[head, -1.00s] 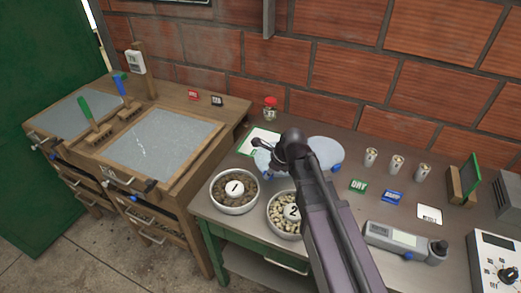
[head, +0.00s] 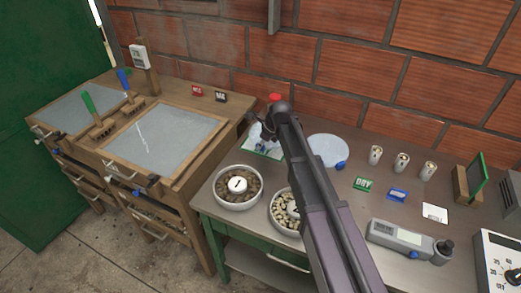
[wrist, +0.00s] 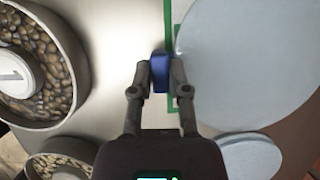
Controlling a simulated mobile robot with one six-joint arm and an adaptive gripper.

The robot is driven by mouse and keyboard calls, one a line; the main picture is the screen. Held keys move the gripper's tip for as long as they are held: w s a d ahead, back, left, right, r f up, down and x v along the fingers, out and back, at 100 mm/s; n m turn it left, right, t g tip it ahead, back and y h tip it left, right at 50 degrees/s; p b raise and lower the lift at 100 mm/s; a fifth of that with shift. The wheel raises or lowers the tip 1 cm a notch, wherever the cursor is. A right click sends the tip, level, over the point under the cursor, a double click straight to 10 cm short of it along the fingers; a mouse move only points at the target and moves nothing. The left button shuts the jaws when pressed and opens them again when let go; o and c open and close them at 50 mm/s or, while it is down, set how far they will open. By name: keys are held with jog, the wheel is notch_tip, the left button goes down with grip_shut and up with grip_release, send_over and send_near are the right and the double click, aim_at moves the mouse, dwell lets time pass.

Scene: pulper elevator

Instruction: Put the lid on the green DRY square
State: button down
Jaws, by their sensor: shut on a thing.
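My gripper (wrist: 160,75) is shut on the blue tab (wrist: 160,72) beside a round pale-blue lid (wrist: 250,60) in the wrist view. In the head view my gripper (head: 268,130) hides most of this lid, over a white sheet with a green border (head: 252,152). Green edging also shows beside the lid in the wrist view. I cannot tell whether the lid touches the sheet. A small green card marked DRY (head: 363,184) lies to the right on the table.
A second pale-blue disc with a blue tab (head: 328,150) lies right of my arm. Two bowls of beans, numbered 1 (head: 237,187) and 2 (head: 281,212), stand in front.

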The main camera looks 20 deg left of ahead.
aim_at(257, 154)
jog(key=shift+w+a+f, duration=0.2)
jog(key=shift+w+a, duration=0.25)
jog(key=shift+w, duration=0.2)
jog(key=shift+s+f+b, duration=0.1)
jog(key=shift+f+b, duration=1.55)
jog(key=shift+b, duration=0.2)
jog(key=c, duration=0.6)
grip_release()
jog(key=shift+d, duration=0.1)
jog(key=shift+r, duration=0.15)
jog(key=p+v, duration=1.1)
jog(key=shift+r, duration=0.4)
jog(key=shift+s+d, duration=0.1)
jog(key=shift+d, duration=0.1)
